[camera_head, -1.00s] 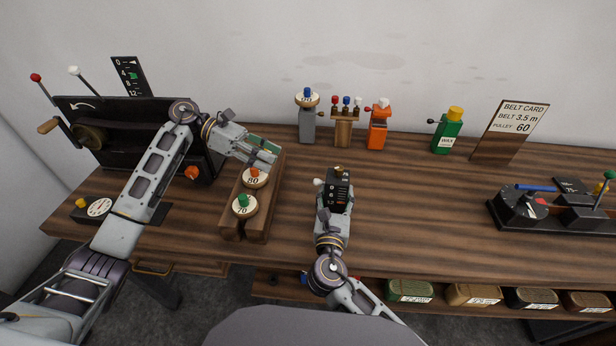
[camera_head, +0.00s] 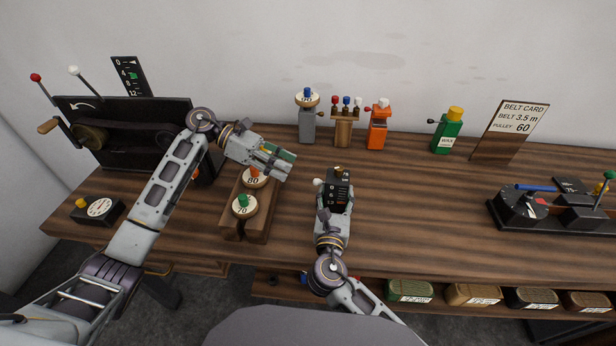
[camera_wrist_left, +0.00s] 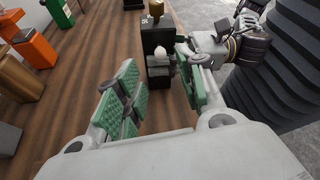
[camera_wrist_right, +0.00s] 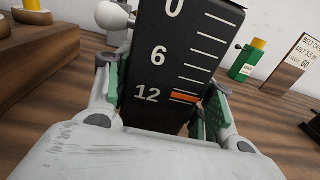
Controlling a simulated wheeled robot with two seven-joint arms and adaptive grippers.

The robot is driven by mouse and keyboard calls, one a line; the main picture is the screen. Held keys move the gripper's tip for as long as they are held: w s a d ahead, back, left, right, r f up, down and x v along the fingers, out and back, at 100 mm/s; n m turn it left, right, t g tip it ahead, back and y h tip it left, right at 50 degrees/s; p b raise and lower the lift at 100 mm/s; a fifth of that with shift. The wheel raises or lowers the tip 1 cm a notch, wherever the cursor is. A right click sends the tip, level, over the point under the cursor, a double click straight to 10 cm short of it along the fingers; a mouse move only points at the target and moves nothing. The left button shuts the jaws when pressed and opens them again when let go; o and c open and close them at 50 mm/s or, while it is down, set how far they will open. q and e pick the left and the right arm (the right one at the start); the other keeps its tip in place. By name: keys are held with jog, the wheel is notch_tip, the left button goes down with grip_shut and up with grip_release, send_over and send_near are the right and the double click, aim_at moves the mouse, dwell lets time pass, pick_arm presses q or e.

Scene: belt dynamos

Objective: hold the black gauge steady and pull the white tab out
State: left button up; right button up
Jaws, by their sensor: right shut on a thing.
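The black gauge (camera_head: 340,178) stands upright on the bench, its scale marked 0, 6 and 12 in the right wrist view (camera_wrist_right: 180,55). My right gripper (camera_head: 334,200) is shut on it from the near side. The white tab (camera_head: 317,182) is a rounded knob sticking out of the gauge's left side; it also shows in the right wrist view (camera_wrist_right: 112,15) and the left wrist view (camera_wrist_left: 161,55). My left gripper (camera_head: 288,168) is open and empty, left of the tab and apart from it. In the left wrist view the tab lies ahead between its fingers.
A wooden block with pulleys marked 80 (camera_head: 253,179) and 70 (camera_head: 243,205) lies under and beside my left gripper. Bottles and a small rack (camera_head: 345,130) stand along the back. A black device (camera_head: 530,208) is at right. The bench right of the gauge is clear.

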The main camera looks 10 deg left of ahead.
aim_at(319, 183)
pick_arm(q)
jog(key=x, duration=0.7)
jog(key=shift+d, duration=0.3)
jog(key=shift+f, duration=0.1)
grip_shut()
